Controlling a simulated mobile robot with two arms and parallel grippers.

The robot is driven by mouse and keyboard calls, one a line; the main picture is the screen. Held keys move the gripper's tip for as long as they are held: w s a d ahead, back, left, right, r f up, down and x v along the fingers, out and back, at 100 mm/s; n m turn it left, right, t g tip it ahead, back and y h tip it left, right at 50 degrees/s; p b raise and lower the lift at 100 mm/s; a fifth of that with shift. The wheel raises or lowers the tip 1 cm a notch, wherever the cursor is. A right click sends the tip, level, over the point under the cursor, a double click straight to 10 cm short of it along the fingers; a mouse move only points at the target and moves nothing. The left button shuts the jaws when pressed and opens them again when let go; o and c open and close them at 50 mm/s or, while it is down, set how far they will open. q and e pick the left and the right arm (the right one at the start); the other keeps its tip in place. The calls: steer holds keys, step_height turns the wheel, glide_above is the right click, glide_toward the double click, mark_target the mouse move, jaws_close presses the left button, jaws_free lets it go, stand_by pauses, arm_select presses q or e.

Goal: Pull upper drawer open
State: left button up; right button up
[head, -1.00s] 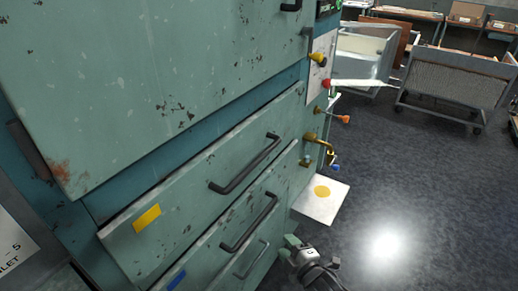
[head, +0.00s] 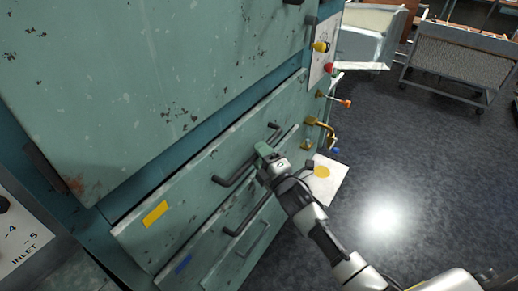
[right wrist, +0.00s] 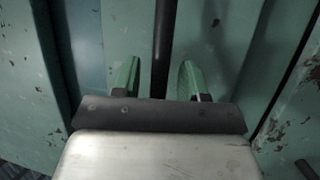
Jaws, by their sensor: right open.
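The upper drawer (head: 185,187) has a chipped green front with a yellow label (head: 155,213) and a black bar handle (head: 225,181). I cannot tell whether its front stands slightly out from the cabinet. My right gripper (head: 266,155) is at this handle, toward its right part, and hides some of it. In the right wrist view the open gripper (right wrist: 158,78) has its two green fingers on either side of the dark handle bar (right wrist: 163,40). Clear gaps show between bar and fingers. My left gripper is not in view.
A lower drawer with a blue label (head: 183,264) and its own black handle (head: 247,215) lies just below. Brass valves (head: 322,127), coloured knobs (head: 321,46) and a white plate (head: 328,180) stick out at the right. The floor (head: 425,170) to the right is clear up to carts.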

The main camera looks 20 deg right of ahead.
steer(key=shift+w+a+r, duration=0.1)
steer(key=shift+w+a, duration=0.05)
steer(key=shift+w, duration=0.25)
steer(key=shift+c, duration=0.2)
jaws_close()
